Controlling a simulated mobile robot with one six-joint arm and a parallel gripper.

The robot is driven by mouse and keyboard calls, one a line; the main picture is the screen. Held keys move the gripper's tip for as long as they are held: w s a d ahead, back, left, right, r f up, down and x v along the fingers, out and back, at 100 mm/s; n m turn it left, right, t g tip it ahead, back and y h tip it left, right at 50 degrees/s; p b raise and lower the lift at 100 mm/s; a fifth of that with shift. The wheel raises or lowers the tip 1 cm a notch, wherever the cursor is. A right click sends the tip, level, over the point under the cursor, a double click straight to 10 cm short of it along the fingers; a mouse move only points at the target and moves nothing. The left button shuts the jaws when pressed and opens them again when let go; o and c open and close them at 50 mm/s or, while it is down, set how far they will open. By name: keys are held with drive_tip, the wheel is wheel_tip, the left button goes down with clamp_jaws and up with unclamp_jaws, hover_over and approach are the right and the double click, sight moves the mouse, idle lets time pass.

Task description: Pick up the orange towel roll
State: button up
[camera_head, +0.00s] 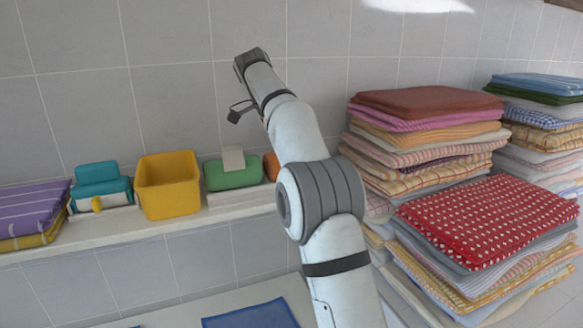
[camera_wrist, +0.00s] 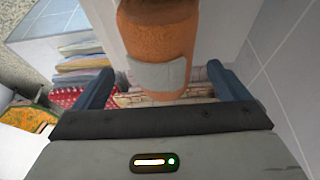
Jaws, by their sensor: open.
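The orange towel roll (camera_wrist: 158,45) shows upper middle in the wrist view, with a grey band or patch on its lower part. Its top runs out of the frame. My gripper (camera_wrist: 160,72) is open, its two blue fingers apart on the left and right of the roll's lower end. I cannot tell how deep the roll lies between them. No contact is visible. In the head view a small orange piece (camera_head: 271,166) shows on the shelf, mostly hidden behind my arm; it looks like the roll. The gripper's fingers are not clear in that view.
The wall shelf (camera_head: 150,224) also holds a yellow bin (camera_head: 168,185), a green block (camera_head: 233,174) with a pale piece on top, teal items (camera_head: 98,180) and purple folded towels (camera_head: 35,208). Tall towel stacks (camera_head: 430,135) stand right of my arm. A tiled wall is behind.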

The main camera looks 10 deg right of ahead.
drive_tip(key=shift+a+x, duration=0.15)
drive_tip(key=shift+x, duration=0.95)
drive_tip(key=shift+a+x, duration=0.15)
drive_tip(key=shift+x, duration=0.95)
drive_tip(key=shift+f, duration=0.15)
drive_tip(key=shift+c, duration=0.3)
drive_tip(key=c, duration=1.1)
